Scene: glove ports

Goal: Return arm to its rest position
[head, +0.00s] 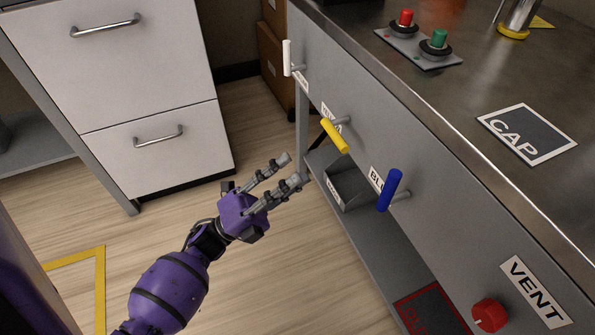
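My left gripper (291,170) shows in the head view, on a purple arm that comes in from the lower left. Its grey fingers are spread apart with nothing between them. It points up and right, over the floor in front of the grey bench panel (448,205). The yellow handle (335,136) and the blue handle (389,190) are to its right, and I see no contact with either. My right gripper is out of view.
A white handle (287,58) and a red knob (489,315) also stick out of the panel. A dark open bin (352,188) sits beneath. A white drawer cabinet (150,100) stands at upper left. The wood floor (260,270) around the arm is clear.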

